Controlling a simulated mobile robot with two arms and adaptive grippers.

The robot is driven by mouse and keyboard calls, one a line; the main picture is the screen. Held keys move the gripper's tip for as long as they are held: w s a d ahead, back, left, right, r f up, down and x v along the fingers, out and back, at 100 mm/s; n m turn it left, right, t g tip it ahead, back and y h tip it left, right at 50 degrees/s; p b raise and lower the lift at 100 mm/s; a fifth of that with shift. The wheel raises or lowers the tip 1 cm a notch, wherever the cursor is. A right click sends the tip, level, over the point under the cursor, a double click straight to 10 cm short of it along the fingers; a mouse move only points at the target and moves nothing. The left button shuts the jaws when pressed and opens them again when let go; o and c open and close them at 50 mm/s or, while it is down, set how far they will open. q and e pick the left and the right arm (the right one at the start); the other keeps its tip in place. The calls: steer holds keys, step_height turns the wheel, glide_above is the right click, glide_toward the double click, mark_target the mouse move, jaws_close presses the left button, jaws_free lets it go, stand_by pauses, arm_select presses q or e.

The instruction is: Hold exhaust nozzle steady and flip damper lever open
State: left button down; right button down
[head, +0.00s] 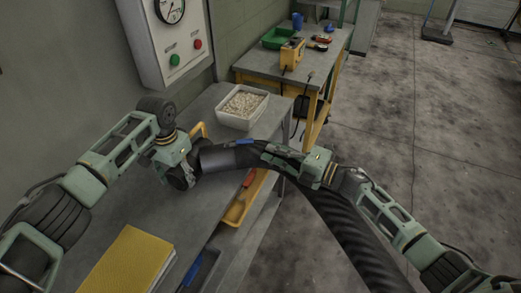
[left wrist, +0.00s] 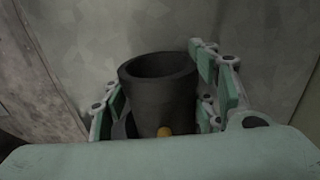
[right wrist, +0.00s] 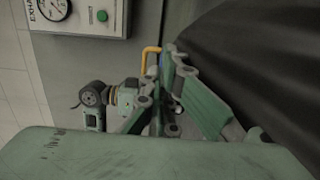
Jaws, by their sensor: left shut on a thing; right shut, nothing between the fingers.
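The exhaust nozzle (head: 222,158) is a grey tube at the end of a thick black hose (head: 345,232), above the bench. My left gripper (head: 188,168) is shut on the nozzle near its open end. A blue piece (head: 244,141) lies on top of the tube. I cannot tell which part is the damper lever.
A yellow bent handle (head: 198,130) rises behind the nozzle. A white tray of pellets (head: 242,106) and a yellow pad (head: 128,262) lie on the grey bench (head: 190,222). A control box with a gauge (head: 160,50) hangs on the wall. Open floor lies right.

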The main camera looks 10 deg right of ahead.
arm_select(q)
steer(key=shift+s, duration=0.1)
arm_select(e)
steer(key=d, duration=0.1)
steer(key=s+d, duration=0.1)
steer(key=d, duration=0.2)
steer(key=shift+s+d, duration=0.25)
steer(key=shift+d, duration=0.1)
arm_select(q)
steer(key=shift+f, duration=0.1)
steer(key=c, duration=0.6)
jaws_free()
arm_select(e)
steer(key=shift+a, duration=0.1)
